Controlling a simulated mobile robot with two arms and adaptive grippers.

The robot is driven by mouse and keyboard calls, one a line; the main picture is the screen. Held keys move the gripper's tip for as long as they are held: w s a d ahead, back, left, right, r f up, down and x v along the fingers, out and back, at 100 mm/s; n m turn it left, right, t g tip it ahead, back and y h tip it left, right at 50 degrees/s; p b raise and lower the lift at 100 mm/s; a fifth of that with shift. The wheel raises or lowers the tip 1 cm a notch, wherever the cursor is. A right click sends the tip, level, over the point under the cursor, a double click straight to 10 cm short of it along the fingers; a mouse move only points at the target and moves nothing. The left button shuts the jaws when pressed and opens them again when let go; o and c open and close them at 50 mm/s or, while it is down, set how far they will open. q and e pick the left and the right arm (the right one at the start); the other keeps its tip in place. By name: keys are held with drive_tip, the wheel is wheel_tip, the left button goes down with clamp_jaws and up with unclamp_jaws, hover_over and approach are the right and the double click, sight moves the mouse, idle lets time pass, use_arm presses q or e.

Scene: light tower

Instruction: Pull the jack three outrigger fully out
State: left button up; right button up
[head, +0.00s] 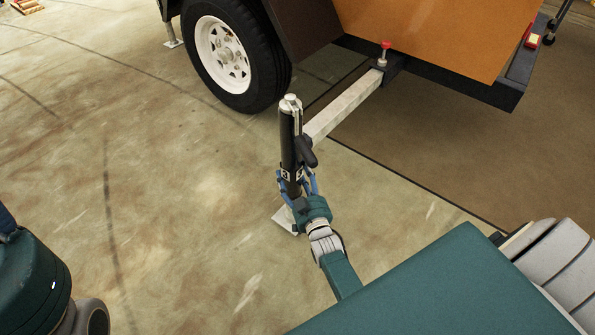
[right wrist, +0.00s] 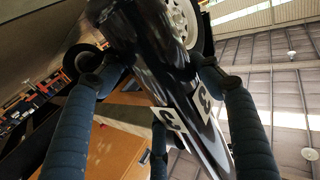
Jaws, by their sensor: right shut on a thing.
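The jack three (head: 290,140) is a black upright tube with a light top cap and a number label low on it. It stands at the outer end of a pale square outrigger beam (head: 343,106), which reaches out from the trailer frame. A red-topped pin (head: 384,52) sits where the beam enters the frame. My right gripper (head: 297,186) is shut on the lower part of the jack tube. In the right wrist view the blue fingers lie around the black tube (right wrist: 180,100), with "3" labels between them. My left gripper is out of view; only part of my left arm shows.
The orange trailer (head: 440,30) with a dark frame stands at the back. Its white-rimmed wheel (head: 225,55) is left of the beam. Another jack foot (head: 172,43) shows at the far left. The concrete floor (head: 170,190) left of the jack is clear.

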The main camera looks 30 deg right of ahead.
drive_tip(key=shift+s+a+f, duration=0.1)
drive_tip(key=shift+a+f, duration=0.1)
drive_tip(key=shift+a, duration=0.2)
drive_tip(key=o, duration=1.7)
drive_tip(key=shift+a, duration=0.1)
drive_tip(key=shift+r, duration=0.1)
drive_tip(key=s+a, duration=0.2)
drive_tip(key=s, duration=0.9)
drive_tip(key=shift+s, duration=0.4)
